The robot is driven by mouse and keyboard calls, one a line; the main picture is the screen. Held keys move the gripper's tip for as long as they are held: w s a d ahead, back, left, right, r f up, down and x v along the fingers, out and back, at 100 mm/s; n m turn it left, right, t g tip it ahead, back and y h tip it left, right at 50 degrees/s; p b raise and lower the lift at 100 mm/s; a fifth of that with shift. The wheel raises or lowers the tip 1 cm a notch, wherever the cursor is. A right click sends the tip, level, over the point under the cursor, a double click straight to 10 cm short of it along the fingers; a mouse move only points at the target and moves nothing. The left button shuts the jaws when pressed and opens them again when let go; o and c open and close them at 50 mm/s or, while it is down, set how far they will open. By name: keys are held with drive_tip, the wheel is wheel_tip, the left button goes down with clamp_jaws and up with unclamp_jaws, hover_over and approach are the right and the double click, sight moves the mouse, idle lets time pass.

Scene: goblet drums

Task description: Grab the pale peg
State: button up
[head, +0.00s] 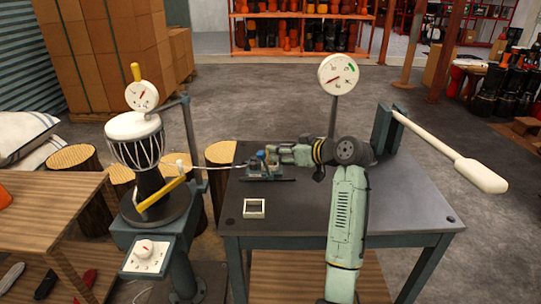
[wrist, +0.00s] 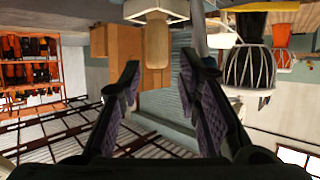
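My gripper (head: 272,157) is at the end of my arm, over the dark table, pointing left in the head view. In the wrist view my gripper (wrist: 157,90) has its two dark fingers wide apart with nothing between the pads. A pale tan, peg-like piece (wrist: 157,42) shows beyond the fingertips, beside a white square frame at the top edge. In the head view a small white piece (head: 180,164) stands left of my gripper, near a thin pale line. I cannot tell whether it is the same piece.
A dark table (head: 300,215) lies under my arm, with a white square frame (head: 254,208) on it. A goblet drum (head: 134,145) stands left with a yellow bar. A dial (head: 338,74) on a post and a long white lever (head: 455,155) stand behind and right.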

drive_tip(key=x, duration=0.1)
drive_tip(key=p+x, duration=0.1)
drive_tip(key=x, duration=0.1)
drive_tip(key=p+x, duration=0.1)
drive_tip(key=shift+w+a+r, duration=0.1)
drive_tip(key=shift+w+a, duration=0.15)
drive_tip(key=shift+w, duration=0.2)
drive_tip(key=shift+w+a+f, duration=0.25)
drive_tip(key=shift+w+f, duration=0.05)
clamp_jaws()
drive_tip(key=shift+r, duration=0.15)
